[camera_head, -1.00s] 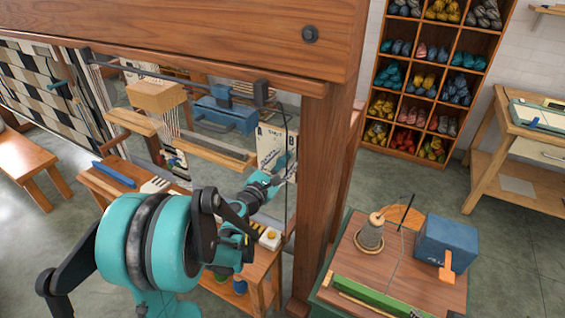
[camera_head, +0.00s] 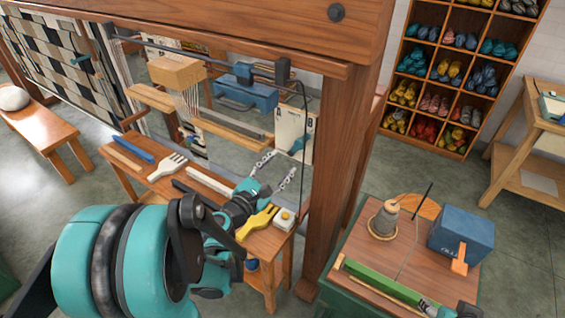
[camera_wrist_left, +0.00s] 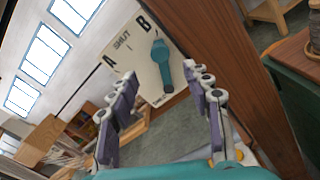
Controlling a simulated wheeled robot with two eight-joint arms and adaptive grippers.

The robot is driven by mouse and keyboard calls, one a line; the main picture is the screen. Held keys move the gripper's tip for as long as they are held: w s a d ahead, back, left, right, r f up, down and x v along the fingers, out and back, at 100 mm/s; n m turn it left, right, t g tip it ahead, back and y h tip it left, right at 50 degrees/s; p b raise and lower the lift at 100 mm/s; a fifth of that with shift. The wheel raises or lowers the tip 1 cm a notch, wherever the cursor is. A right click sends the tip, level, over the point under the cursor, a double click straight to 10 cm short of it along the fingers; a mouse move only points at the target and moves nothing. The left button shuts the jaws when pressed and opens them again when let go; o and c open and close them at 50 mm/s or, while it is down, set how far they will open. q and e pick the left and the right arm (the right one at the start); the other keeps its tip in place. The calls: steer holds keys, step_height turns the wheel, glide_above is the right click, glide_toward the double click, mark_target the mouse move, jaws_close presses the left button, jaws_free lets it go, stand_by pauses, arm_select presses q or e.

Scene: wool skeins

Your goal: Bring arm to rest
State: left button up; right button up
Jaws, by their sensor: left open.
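My left gripper (camera_head: 277,172) is open and empty in the head view, above the right end of a small wooden bench (camera_head: 150,180) in front of the loom. In the left wrist view its two fingers (camera_wrist_left: 165,110) stand apart with nothing between them. Beyond them is a white panel (camera_wrist_left: 125,50) marked A, B and SHUT, with a teal lever (camera_wrist_left: 161,62) turned toward B. The panel also shows behind the gripper in the head view (camera_head: 290,125). The gripper looks apart from the lever. My right gripper shows in neither view.
The thick wooden loom post (camera_head: 345,150) stands just right of the gripper. The bench holds a white fork (camera_head: 168,166), a yellow fork (camera_head: 258,222) and a button box (camera_head: 284,217). A cart (camera_head: 375,260) with a cone and a blue box (camera_head: 461,233) is at right. Yarn shelves stand behind.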

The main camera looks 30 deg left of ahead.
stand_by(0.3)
arm_select(q)
steer(key=s+d+f+m+g+h, duration=0.1)
steer(key=s+d+f+m+g, duration=0.25)
steer(key=d+m, duration=0.45)
steer(key=s+d+f+m+g+h, duration=0.2)
steer(key=s+d+m+g, duration=0.15)
steer(key=d+m, duration=0.4)
steer(key=s+a+f+m+g+y, duration=0.1)
steer(key=s+a+m+g+y, duration=0.2)
steer(key=s+m, duration=0.6)
steer(key=m+g+y, duration=0.1)
steer(key=m, duration=0.3)
steer(key=shift+f+y, duration=0.3)
steer(key=shift+f, duration=0.05)
steer(key=shift+s+a+m, duration=0.1)
steer(key=shift+m, duration=0.15)
